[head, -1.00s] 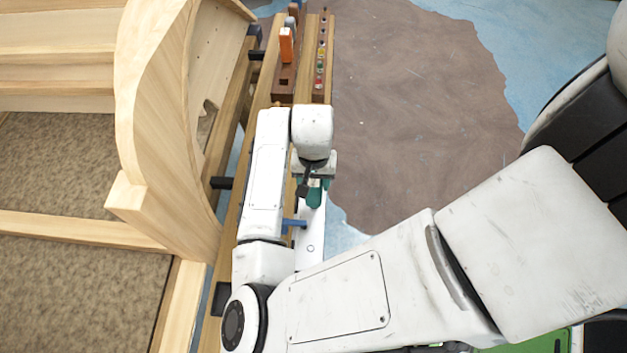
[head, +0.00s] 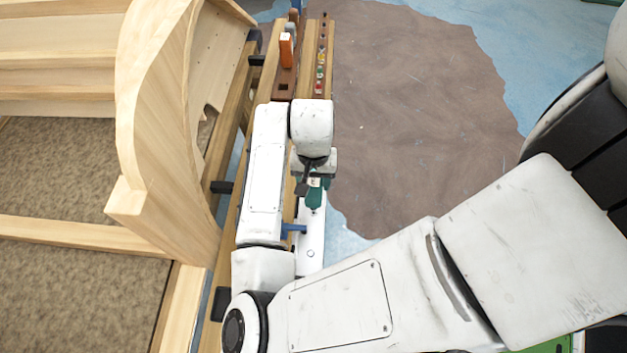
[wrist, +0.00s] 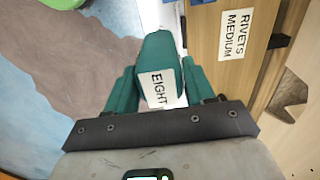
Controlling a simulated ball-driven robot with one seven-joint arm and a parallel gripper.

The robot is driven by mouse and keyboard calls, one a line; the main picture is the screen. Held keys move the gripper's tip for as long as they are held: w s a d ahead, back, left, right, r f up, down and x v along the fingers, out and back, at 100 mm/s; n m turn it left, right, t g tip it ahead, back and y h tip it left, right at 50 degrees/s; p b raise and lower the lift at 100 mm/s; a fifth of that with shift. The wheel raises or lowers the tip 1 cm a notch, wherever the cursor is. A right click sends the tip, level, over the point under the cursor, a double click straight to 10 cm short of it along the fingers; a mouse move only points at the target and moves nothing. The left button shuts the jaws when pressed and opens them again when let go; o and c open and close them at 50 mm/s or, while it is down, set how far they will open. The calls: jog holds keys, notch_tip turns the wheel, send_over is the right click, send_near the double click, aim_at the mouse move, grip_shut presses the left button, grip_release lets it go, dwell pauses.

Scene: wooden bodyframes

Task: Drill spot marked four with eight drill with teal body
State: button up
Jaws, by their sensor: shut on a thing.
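The teal drill (wrist: 157,55) with a white label reading EIGHT sits between the fingers of my gripper (wrist: 150,95) in the wrist view. In the head view the teal drill (head: 315,194) hangs below my gripper (head: 313,178), over or beside a white strip at the bench's near end. My gripper is shut on the drill. The drill's tip is hidden in both views. No spot marked four can be made out.
A wooden bodyframe (head: 165,120) stands at the left. The narrow bench holds a dark rack with an orange item (head: 286,50) and a strip of small coloured pieces (head: 321,60). A RIVETS MEDIUM label (wrist: 236,35) shows on wood at right. A blue piece (head: 294,228) lies near the drill.

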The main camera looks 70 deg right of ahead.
jog(key=shift+r, duration=2.15)
